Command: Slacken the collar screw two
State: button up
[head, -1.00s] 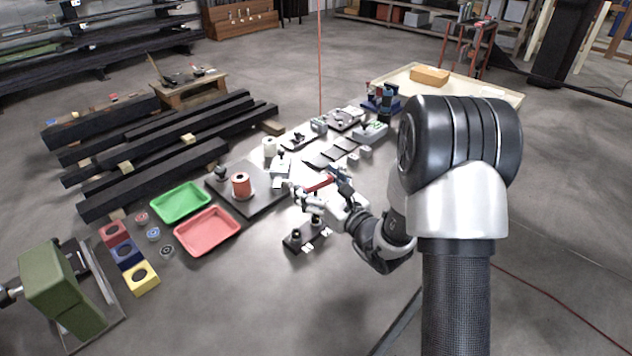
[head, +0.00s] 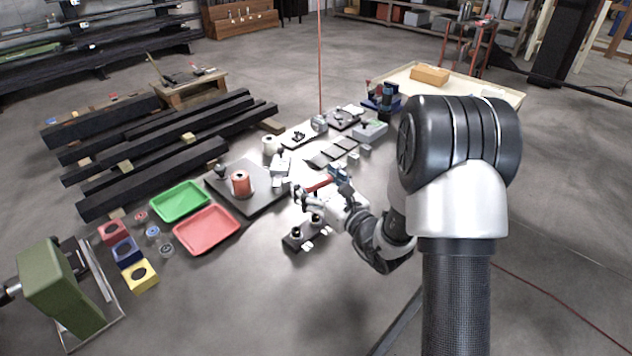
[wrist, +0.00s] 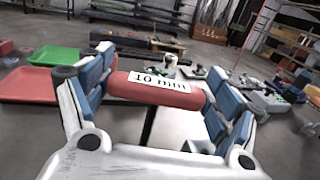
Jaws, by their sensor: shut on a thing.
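My gripper (head: 320,187) is shut on a red-handled driver (wrist: 160,90). Its white label reads "10 mm" in the wrist view, and the handle lies crosswise between the blue finger pads. The red handle also shows in the head view (head: 317,185). A dark shaft (wrist: 148,124) runs down from the handle in the wrist view; its tip is hidden. The gripper is above and beside a small dark stand (head: 292,242) with round black-topped fittings. A red-orange spool (head: 241,185) stands on a dark plate (head: 222,186) to the left. I cannot make out collar screw two.
A green tray (head: 180,201) and a red tray (head: 206,231) lie left of the gripper. Red, blue and yellow blocks (head: 139,275) stand farther left. Dark flat pieces (head: 332,152) and a grey box (head: 370,132) lie beyond the gripper. Black beams (head: 150,170) lie behind the trays.

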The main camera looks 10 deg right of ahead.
jog(key=shift+n+g+y, duration=0.6)
jog(key=shift+n+y, duration=0.3)
jog(key=shift+y, duration=0.3)
